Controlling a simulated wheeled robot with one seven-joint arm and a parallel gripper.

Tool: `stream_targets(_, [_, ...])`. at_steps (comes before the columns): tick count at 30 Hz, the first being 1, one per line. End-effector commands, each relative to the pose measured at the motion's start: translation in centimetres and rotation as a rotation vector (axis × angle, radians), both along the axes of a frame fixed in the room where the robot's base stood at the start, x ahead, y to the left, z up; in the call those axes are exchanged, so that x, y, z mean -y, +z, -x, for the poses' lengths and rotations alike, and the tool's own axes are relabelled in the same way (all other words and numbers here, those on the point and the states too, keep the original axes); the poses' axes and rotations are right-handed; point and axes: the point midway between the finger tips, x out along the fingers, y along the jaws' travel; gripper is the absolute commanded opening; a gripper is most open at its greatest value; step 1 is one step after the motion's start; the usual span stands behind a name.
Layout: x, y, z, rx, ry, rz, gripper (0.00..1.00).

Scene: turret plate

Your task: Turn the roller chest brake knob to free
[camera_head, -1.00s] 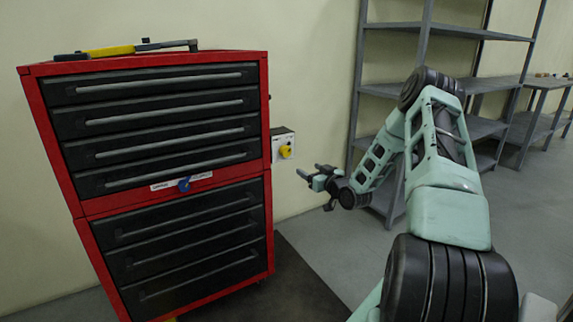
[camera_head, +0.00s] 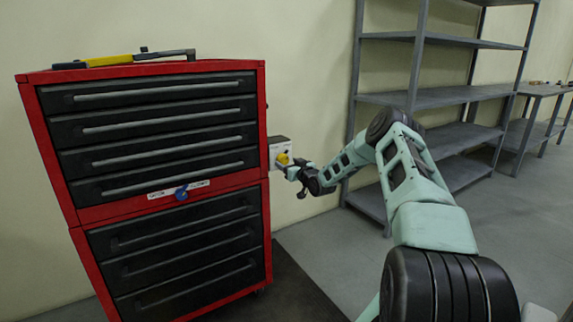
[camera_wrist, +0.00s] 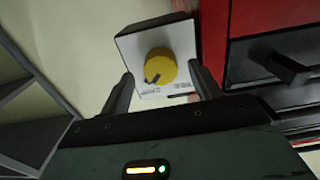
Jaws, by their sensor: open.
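The red roller chest (camera_head: 72,217) with black drawers stands at the left. A blue knob (camera_head: 181,192) sits between two white labels on its front band; their lettering is too small to read surely. A yellow knob (camera_head: 283,159) is on a pale box (camera_head: 277,146) by the chest's right side. In the wrist view the yellow knob (camera_wrist: 160,66) has a dark mark at its lower left, above small unreadable labels. My gripper (camera_head: 291,168) is open, its fingers (camera_wrist: 160,72) to either side of the yellow knob in the picture; contact cannot be told.
A yellow-and-black tool (camera_head: 110,60) lies on top of the chest. A grey metal shelf rack (camera_head: 440,98) stands against the wall at the right, behind my arm. A bench (camera_head: 540,90) is farther right. A dark mat (camera_head: 300,290) covers floor beside the chest.

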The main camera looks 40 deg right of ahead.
Motion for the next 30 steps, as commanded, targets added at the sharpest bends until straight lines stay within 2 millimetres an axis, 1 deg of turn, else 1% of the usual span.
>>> stream_targets(3, [0.2,0.0,-1.1,0.001,0.001,0.0,0.63])
stream_targets(6, [0.4,0.0,-1.6,0.0,0.0,0.0,0.63])
stream_targets(15, [0.4,0.0,-1.7,-0.001,0.0,0.0,0.63])
stream_targets(16, [0.4,0.0,-1.7,-0.001,0.0,0.0,0.6])
stream_targets(17, [0.4,0.0,-1.7,-0.001,0.0,0.0,0.52])
stream_targets(18, [0.4,0.0,-1.7,-0.001,0.0,0.0,0.41])
stream_targets(20, [0.4,0.0,-1.7,-0.001,0.0,0.0,0.24])
stream_targets(21, [0.4,0.0,-1.7,-0.001,0.0,0.0,0.18])
stream_targets(30, [0.4,0.0,-1.7,-0.005,0.001,0.025,0.18])
